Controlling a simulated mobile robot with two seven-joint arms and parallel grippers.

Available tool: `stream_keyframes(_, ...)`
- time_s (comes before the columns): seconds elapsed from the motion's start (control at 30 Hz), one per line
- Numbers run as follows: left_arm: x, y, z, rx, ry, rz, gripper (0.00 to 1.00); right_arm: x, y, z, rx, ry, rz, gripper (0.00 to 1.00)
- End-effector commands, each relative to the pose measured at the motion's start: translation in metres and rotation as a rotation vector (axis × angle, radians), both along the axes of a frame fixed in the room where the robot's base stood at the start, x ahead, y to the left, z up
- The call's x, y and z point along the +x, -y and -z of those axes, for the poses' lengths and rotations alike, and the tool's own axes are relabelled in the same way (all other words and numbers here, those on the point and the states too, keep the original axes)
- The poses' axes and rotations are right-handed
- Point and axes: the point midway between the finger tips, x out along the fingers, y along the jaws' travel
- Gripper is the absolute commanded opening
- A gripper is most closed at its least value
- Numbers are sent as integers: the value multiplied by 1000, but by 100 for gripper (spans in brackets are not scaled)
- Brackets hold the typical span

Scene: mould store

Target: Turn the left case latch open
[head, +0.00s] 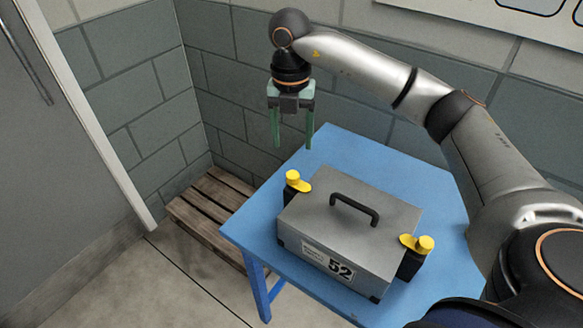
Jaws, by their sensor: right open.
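A grey case (335,236) with a black top handle (355,209) and a label reading 52 sits on a blue table (375,163). The left case latch (297,181) is yellow with a round knob and sits at the case's left end. A second yellow latch (417,244) is at the right end. My right gripper (292,145) is open and empty, pointing down. It appears above and behind the left latch in the picture, apart from it. My left gripper is not in view.
A wooden pallet (212,204) lies on the floor left of the table, against the block wall (235,70). A grey door (50,130) with a white frame stands at the left. The table top behind the case is clear.

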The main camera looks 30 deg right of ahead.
Motion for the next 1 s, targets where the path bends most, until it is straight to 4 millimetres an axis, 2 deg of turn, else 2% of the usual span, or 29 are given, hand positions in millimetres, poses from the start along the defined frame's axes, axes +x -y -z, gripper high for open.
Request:
stream_keyframes(0.1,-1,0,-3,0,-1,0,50,-2,0,26,0,-6,-2,68)
stream_keyframes(0.3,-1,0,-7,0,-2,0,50,-2,0,66,1,-4,-4,68)
stream_keyframes(0.5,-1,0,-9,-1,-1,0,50,-1,0,92,3,-2,-4,68)
stream_keyframes(0.67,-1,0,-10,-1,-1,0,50,-1,0,99,3,0,-5,68)
stream_keyframes(0.9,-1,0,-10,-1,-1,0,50,-1,0,100,4,0,-5,68)
stream_keyframes(1.0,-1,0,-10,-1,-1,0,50,-1,0,100,4,0,-5,58)
